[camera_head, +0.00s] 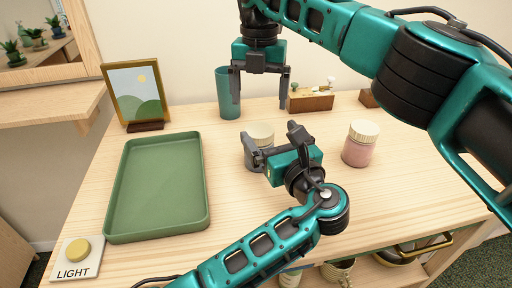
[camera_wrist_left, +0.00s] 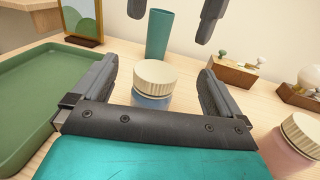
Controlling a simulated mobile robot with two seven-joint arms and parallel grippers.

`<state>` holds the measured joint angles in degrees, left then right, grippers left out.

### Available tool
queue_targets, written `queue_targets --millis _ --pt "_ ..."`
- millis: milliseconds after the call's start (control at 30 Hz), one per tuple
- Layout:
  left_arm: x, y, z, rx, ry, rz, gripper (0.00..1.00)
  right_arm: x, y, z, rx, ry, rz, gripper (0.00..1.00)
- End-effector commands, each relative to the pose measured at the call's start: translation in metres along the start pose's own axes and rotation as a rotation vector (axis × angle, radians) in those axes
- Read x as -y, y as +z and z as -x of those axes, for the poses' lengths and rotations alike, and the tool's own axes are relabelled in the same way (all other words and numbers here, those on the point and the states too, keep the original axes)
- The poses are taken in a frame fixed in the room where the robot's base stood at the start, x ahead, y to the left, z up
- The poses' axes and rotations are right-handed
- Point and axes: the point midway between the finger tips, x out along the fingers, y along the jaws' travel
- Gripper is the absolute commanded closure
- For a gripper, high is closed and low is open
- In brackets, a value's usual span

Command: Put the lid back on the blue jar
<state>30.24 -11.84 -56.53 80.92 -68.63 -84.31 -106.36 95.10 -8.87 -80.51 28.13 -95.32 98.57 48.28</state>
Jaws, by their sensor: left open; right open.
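The blue jar (camera_head: 256,161) stands upright on the table, with a cream ribbed lid (camera_head: 261,131) on its top. In the left wrist view, the blue jar (camera_wrist_left: 150,102) shows below the lid (camera_wrist_left: 155,75), and the lid looks about level; I cannot tell if it is fully seated. My left gripper (camera_head: 271,136) is open, with its fingers on either side of the jar and a gap to each in the wrist view. My right gripper (camera_head: 260,107) is open and empty, above and behind the jar.
A pink jar (camera_head: 357,152) with a cream lid stands to the right. A teal cup (camera_head: 229,95) is beside my right gripper. A wooden box (camera_head: 310,102) and a framed picture (camera_head: 138,92) stand at the back. A green tray (camera_head: 157,185) and a light switch (camera_head: 77,258) are left.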

Motion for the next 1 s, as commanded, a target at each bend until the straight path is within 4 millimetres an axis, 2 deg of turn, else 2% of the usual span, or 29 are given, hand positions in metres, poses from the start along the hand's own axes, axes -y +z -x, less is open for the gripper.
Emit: queue_targets --millis 233,367,467,767,1000 --pt "0.0 -0.001 0.0 0.0 0.001 0.0 0.0 0.0 0.0 0.0 0.0 0.0 0.0 0.08" --pt "0.0 -0.008 0.0 -0.001 0.001 -0.002 0.0 0.0 0.0 0.0 0.0 0.0 0.0 0.08" --pt "0.0 -0.021 -0.001 -0.001 0.001 -0.004 0.0 0.0 0.0 0.0 0.0 0.0 0.0 0.08" --pt "-0.001 -0.08 0.0 -0.001 0.002 -0.006 0.0 0.0 0.0 0.0 0.0 0.0 0.0 0.08" --pt "-0.001 -0.08 -0.045 0.003 0.003 -0.002 0.0 0.0 0.0 0.0 0.0 0.0 0.0 0.08"
